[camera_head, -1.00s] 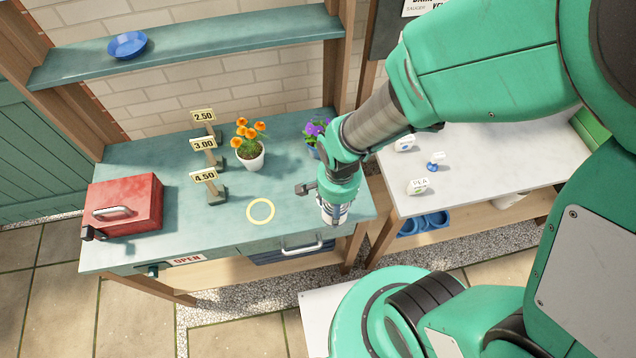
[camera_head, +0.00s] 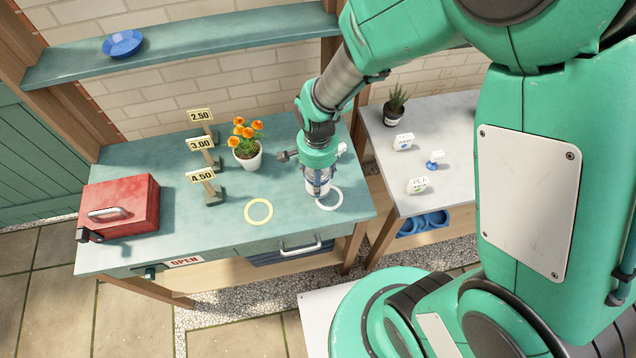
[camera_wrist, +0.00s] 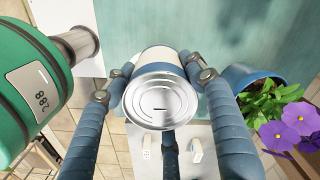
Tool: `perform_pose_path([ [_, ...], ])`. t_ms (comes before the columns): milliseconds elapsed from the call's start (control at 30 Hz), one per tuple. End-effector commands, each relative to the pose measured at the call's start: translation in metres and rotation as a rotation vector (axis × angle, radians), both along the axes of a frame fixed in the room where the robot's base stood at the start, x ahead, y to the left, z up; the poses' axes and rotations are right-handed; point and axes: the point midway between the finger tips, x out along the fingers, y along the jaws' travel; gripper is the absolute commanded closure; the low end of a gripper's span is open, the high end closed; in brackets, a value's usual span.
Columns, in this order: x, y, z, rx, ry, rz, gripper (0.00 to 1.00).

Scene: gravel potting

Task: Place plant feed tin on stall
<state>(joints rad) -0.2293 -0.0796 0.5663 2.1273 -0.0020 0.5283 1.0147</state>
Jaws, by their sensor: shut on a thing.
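My gripper (camera_head: 318,170) is shut on the plant feed tin (camera_head: 316,186), above the right part of the teal stall table (camera_head: 225,232). The tin has a round silver end and a pale side with a blue band, and the wrist view shows it (camera_wrist: 161,98) between the blue fingers. In the head view the tin overlaps the left part of a white ring (camera_head: 341,200) on the table top. I cannot tell whether the tin touches the table.
A yellow ring (camera_head: 259,212), an orange-flowered pot (camera_head: 248,160), price signs (camera_head: 202,178) and a red cash box (camera_head: 120,206) stand to the left. A purple-flowered blue pot (camera_wrist: 240,76) is close by in the wrist view. A pale table (camera_head: 440,150) stands at right.

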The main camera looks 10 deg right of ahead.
Motion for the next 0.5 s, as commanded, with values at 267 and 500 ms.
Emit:
perform_pose_path([
  [267, -0.001, 0.0, -0.02, -0.001, 0.002, 0.0, 0.84],
  [500, 0.0, 0.0, -0.036, 0.0, 0.0, 0.0, 0.84],
])
